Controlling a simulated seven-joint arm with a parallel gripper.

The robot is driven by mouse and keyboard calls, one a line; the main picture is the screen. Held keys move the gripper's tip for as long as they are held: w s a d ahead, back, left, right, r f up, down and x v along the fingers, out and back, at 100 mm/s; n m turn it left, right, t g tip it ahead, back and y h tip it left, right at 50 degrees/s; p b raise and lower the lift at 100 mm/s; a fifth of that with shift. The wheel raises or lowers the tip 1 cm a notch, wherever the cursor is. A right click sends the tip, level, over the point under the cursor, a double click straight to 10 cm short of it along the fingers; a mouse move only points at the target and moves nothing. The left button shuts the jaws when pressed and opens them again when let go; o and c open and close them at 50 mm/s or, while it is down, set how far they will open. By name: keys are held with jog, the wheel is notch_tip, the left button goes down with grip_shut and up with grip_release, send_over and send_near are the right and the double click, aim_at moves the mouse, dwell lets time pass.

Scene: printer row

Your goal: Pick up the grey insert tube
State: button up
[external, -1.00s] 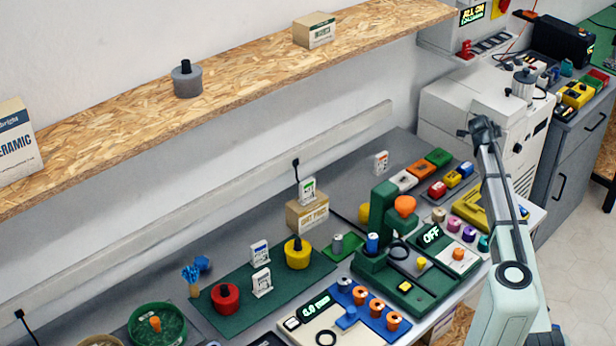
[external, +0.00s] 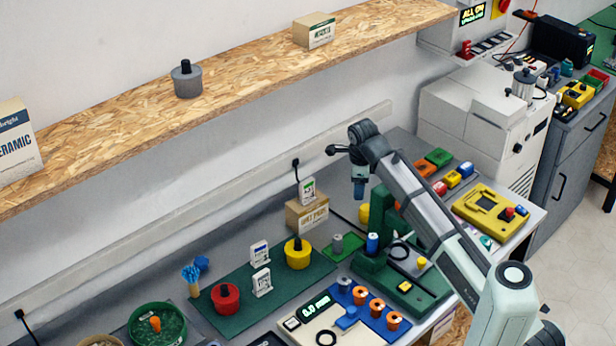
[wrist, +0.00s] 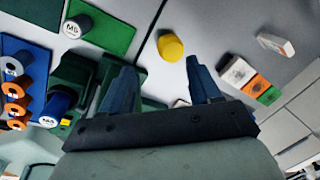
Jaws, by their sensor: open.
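The grey insert tube (external: 337,243) appears to be the short grey cylinder standing on a small green mat (external: 351,251), left of the green press. In the wrist view the tube (wrist: 77,25) is at the upper left, its pale top marked with dark lettering. My gripper (external: 359,192) hangs above the bench near the top of the green press, up and to the right of the tube in the picture. In the wrist view my gripper (wrist: 160,78) has its two blue fingers spread, with nothing between them. The tube is clear of the fingers.
The green press (external: 382,210) stands close to my gripper. A blue tube (external: 373,243) stands by it. A small carton (external: 306,215) with a white card sits behind the grey tube. A yellow round piece (wrist: 171,47) lies beyond my fingers. A wooden shelf (external: 250,75) runs above.

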jog(key=r+g, duration=0.1)
jog(key=g, duration=0.1)
send_over(338, 238)
jog(key=shift+n, duration=0.3)
jog(key=f, duration=0.8)
jog(key=shift+w+a, duration=0.2)
jog(key=shift+w, duration=0.05)
jog(key=shift+s+d+f, duration=0.1)
jog(key=shift+f, duration=1.25)
jog(key=shift+s+d+f, duration=0.1)
jog(key=shift+f, duration=1.2)
jog(key=shift+c, duration=0.3)
grip_shut()
